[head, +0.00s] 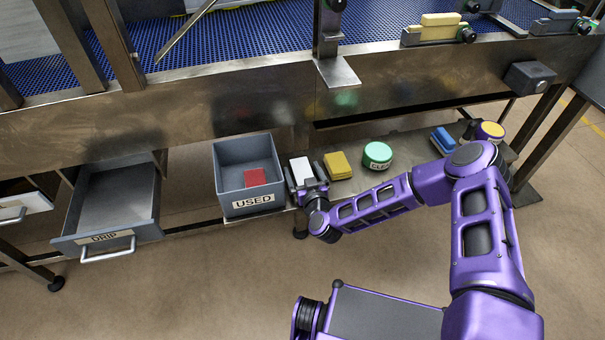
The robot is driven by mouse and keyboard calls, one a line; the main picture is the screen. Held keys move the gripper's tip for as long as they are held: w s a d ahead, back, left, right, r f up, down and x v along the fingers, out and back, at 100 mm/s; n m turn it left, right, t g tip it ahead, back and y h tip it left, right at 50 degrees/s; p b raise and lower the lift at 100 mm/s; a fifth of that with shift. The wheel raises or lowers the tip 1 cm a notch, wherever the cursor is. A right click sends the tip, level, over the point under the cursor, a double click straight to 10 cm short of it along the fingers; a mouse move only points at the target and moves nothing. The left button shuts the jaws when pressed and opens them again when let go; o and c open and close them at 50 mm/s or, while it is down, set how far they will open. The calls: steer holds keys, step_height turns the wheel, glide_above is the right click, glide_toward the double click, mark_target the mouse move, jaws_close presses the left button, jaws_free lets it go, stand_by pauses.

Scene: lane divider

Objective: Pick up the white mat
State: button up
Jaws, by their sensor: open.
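The white mat (301,168) lies on the low metal shelf, between the grey bin labelled USED and a yellow mat. My gripper (306,184) is at the near end of the white mat, with its jaws open around or just above that end. Part of the mat's near end is hidden by the gripper. I cannot tell whether the fingers touch it.
The USED bin (228,188) holds a red mat (255,177) close on the left. The yellow mat (338,165), a green-lidded round container (377,154) and a blue mat (443,140) stand to the right. An open DRIP drawer (112,200) juts out left. The conveyor frame (200,130) overhangs behind.

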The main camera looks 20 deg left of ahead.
steer(key=c, duration=1.4)
